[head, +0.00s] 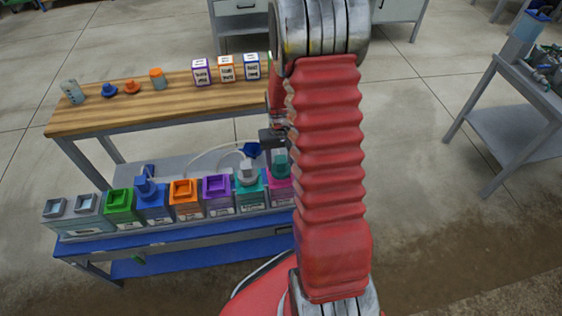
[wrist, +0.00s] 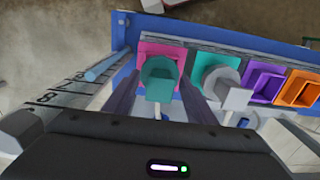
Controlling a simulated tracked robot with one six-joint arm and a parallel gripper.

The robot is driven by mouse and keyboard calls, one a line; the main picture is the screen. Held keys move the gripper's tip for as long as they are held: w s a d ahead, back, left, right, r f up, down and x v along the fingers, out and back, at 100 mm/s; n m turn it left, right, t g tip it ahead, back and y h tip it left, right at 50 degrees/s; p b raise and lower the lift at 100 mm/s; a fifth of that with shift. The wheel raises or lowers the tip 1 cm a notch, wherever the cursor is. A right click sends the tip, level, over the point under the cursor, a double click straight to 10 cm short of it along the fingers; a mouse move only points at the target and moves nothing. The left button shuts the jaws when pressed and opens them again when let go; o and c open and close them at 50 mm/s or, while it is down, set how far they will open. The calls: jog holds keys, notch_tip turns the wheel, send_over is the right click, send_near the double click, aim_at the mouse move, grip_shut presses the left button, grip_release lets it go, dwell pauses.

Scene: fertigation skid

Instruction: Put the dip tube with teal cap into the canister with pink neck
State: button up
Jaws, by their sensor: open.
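The dip tube's teal cap (wrist: 160,78) sits over the canister with pink neck (wrist: 146,49) in the wrist view. In the head view the teal cap (head: 281,165) stands upright above the pink canister (head: 281,198), partly behind my arm. The tube below the cap is hidden, and I cannot tell whether the cap is fully seated. My gripper (wrist: 159,88) is open, with one dark finger on each side of the cap. In the head view my gripper (head: 272,138) is just above the cap, mostly hidden by the arm.
A teal canister (head: 251,198) with a grey-capped tube stands close beside the pink one. Purple (head: 219,205), orange (head: 187,210), blue (head: 153,215) and green (head: 119,219) canisters continue the row leftward. A wooden bench (head: 185,94) behind holds boxes and caps. A blue-ended pale hose (head: 252,149) lies between.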

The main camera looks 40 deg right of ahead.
notch_tip(320, 180, up, 14)
jog(key=shift+f, duration=0.25)
dwell(0.4)
dwell(1.2)
jog(key=s+a+r+n+t, duration=0.2)
jog(key=s+a+r, duration=0.5)
jog(key=a+r, duration=0.2)
jog(key=s+a+r+n+t, duration=0.3)
jog(key=s+a+r, duration=0.5)
jog(key=a, duration=0.4)
jog(key=shift+a+r+t, duration=0.3)
jog(key=shift+a+r, duration=0.05)
jog(key=shift+r, duration=0.2)
jog(key=shift+s, duration=0.1)
dwell(0.5)
